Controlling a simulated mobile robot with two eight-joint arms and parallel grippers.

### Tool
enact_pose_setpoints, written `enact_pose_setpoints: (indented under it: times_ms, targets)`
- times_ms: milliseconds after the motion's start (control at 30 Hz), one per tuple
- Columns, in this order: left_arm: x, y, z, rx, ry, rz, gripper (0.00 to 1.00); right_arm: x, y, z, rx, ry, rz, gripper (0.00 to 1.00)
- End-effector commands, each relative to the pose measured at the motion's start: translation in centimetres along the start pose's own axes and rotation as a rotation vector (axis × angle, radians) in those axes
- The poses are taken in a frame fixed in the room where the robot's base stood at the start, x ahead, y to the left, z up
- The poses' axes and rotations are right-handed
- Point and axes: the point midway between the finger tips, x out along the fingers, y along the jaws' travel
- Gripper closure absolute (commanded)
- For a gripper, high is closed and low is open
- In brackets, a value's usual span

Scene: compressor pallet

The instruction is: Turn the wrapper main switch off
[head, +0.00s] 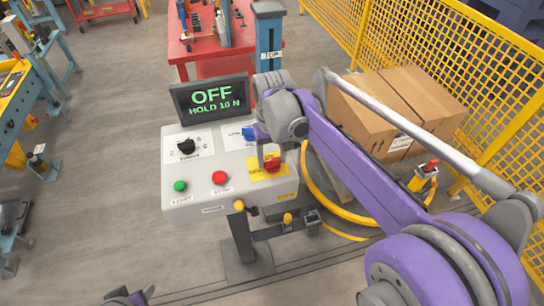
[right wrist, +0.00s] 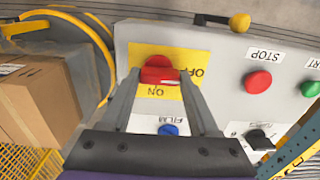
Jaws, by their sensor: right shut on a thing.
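The wrapper main switch (head: 272,166) is a red rotary handle on a yellow plate at the right of the grey console (head: 208,202). In the right wrist view the red handle (right wrist: 160,75) lies crosswise between my fingertips, with OFF and ON lettering upside down around it. My right gripper (head: 270,160) comes from above and is shut on this handle, hiding part of it. The console's screen (head: 211,97) reads "OFF" and "HOLD 10 N" in green.
Green start (head: 180,186) and red stop (head: 219,177) buttons, a black knob (head: 187,147) and a blue film knob (head: 249,133) share the panel. Cardboard boxes (head: 392,115) and yellow mesh fencing (head: 500,75) stand at the right. The floor left of the console is clear.

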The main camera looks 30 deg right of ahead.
Motion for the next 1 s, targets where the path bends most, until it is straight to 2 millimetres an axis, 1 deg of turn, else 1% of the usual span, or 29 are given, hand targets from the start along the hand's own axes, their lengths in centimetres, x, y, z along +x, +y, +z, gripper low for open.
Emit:
enact_pose_setpoints:
  times_ms: [167,200,333,367,600,700,767,833,1000]
  targets:
    - [0.0,0.0,0.0,0.0,0.0,0.0,0.43,-0.1,0.0,-0.1,-0.002,0.002,0.0,0.94]
    - [0.0,0.0,0.0,0.0,0.0,0.0,0.43,-0.1,0.0,-0.1,-0.002,0.002,0.0,0.33]
    - [0.0,0.0,0.0,0.0,0.0,0.0,0.43,-0.1,0.0,-0.1,-0.001,0.001,0.0,0.1]
    - [0.0,0.0,0.0,0.0,0.0,0.0,0.43,-0.1,0.0,0.0,-0.001,0.001,0.0,0.09]
    - [0.0,0.0,0.0,0.0,0.0,0.0,0.43,-0.1,0.0,0.0,0.0,0.001,0.0,0.09]
    - [0.0,0.0,-0.1,0.0,0.0,0.0,0.43,-0.5,0.0,0.0,0.0,0.001,0.0,0.09]
    - [-0.1,0.0,-0.1,0.0,0.001,0.0,0.43,-1.1,0.0,0.0,0.0,0.001,0.0,0.09]
    - [-0.2,0.0,-0.2,0.0,0.002,0.0,0.43,-2.3,0.0,0.0,0.0,0.001,0.0,0.09]
    - [-0.4,0.0,-0.5,0.0,0.004,0.0,0.43,-5.8,0.0,0.0,0.0,0.001,0.0,0.09]
